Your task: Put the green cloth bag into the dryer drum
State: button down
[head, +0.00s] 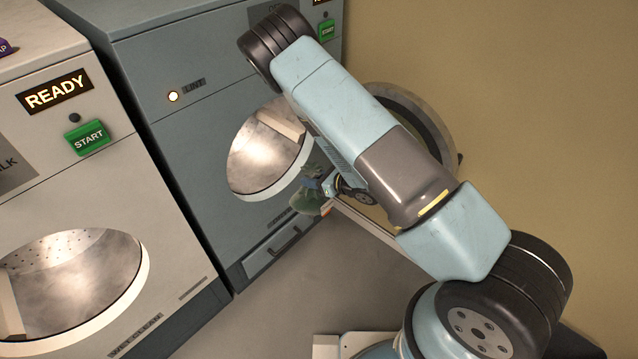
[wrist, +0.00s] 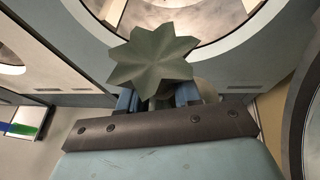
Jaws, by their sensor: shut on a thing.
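The green cloth bag (head: 309,204) hangs from my gripper (head: 316,186) in the head view, in front of the dryer and just outside the lower right of its round opening. In the wrist view the bag's star-shaped gathered top (wrist: 155,62) stands between the blue fingers of my gripper (wrist: 158,95), which is shut on it. The dryer drum (head: 262,158) is open and its metal inside shows, with my arm covering part of its right rim. In the wrist view the drum opening (wrist: 200,18) lies beyond the bag.
The dryer's round door (head: 452,150) stands open on the right, behind my arm. A pale washer (head: 160,235) with a READY sign and an open drum stands at the left. A closed lower drawer (head: 272,249) is under the dryer opening. Bare floor (head: 285,310) lies in front.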

jog(key=shift+w+a, duration=11.25)
jog(key=shift+a, duration=1.9)
notch_tip(320, 180, down, 8)
jog(key=shift+r, duration=0.1)
